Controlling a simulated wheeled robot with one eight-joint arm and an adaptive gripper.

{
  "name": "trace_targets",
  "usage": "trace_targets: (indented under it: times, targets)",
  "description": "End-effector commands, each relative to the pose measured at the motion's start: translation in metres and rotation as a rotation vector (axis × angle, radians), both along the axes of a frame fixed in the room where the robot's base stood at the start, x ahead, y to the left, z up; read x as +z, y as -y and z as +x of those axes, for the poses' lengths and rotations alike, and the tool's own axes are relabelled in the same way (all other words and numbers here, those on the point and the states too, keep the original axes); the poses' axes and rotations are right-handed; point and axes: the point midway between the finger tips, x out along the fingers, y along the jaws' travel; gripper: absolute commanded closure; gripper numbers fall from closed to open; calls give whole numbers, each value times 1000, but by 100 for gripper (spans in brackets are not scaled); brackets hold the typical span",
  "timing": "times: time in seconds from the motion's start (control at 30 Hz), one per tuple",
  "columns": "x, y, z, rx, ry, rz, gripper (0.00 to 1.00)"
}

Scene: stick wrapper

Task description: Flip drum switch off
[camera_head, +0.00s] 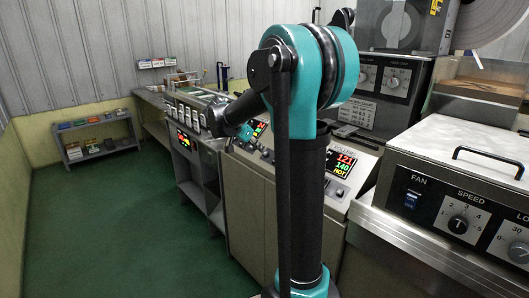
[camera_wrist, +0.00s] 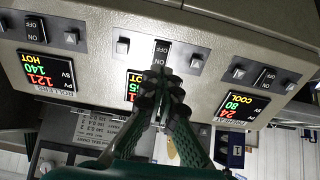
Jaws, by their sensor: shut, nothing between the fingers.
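In the wrist view, seen upside down, a slanted grey control panel (camera_wrist: 205,30) carries three black OFF/ON rocker switches. The middle switch (camera_wrist: 161,52) is straight above my gripper (camera_wrist: 163,78). The left switch (camera_wrist: 35,28) is over the ROLLERS display, and the right switch (camera_wrist: 264,78) is by a COOL display. My gripper is shut and empty, its dark fingertips at or just below the middle switch; I cannot tell if they touch. The gripper covers most of the middle display (camera_wrist: 133,90), and no drum label is readable.
The ROLLERS display (camera_head: 341,162) shows red and green digits in the head view. Square metal knobs (camera_wrist: 196,61) flank the switches. A machine with a FAN switch (camera_head: 411,199) stands at the right. A low shelf (camera_head: 98,138) is far left. The green floor (camera_head: 120,230) at left is clear.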

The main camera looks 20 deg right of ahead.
Motion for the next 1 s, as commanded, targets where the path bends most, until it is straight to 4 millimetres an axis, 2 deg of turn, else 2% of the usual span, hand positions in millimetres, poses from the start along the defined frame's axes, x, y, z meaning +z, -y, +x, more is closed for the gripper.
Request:
trace_targets:
  times: [0.13,0.3,0.77,0.87,0.97,1.0]
  targets:
    - [15,-19,-7,4,0,0,100]
    - [28,-33,-13,3,0,0,100]
    - [33,-38,-16,1,0,1,100]
    - [26,-37,-22,22,-20,10,100]
    - [5,-35,-44,97,-83,42,100]
    - [-8,-34,-57,147,-118,61,100]
